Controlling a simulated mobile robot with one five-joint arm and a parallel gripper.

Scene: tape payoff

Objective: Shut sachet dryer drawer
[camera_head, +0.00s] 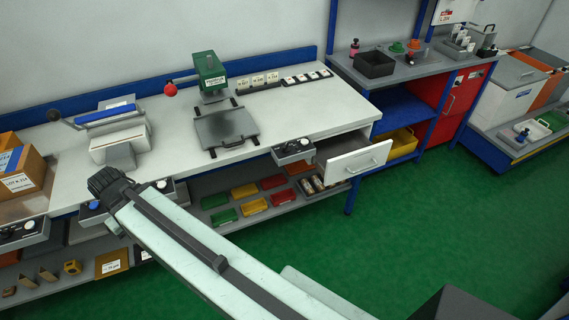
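A drawer with a white front (357,159) and a bar handle stands pulled out under the right end of the white bench. Its dark inside shows behind the front. I see no label on it that names it as the sachet dryer drawer. My pale arm crosses the lower middle of the view, up to a dark ridged joint at the left. My gripper's fingers do not show, so I cannot tell what they are doing. The arm does not touch the drawer in this view.
The white bench (290,116) carries a green press (209,72) and a sealer (118,130). A control box (293,150) hangs left of the drawer. Coloured trays line the lower shelf. A blue-framed rack with a yellow bin (402,143) stands right. Green floor before the drawer is clear.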

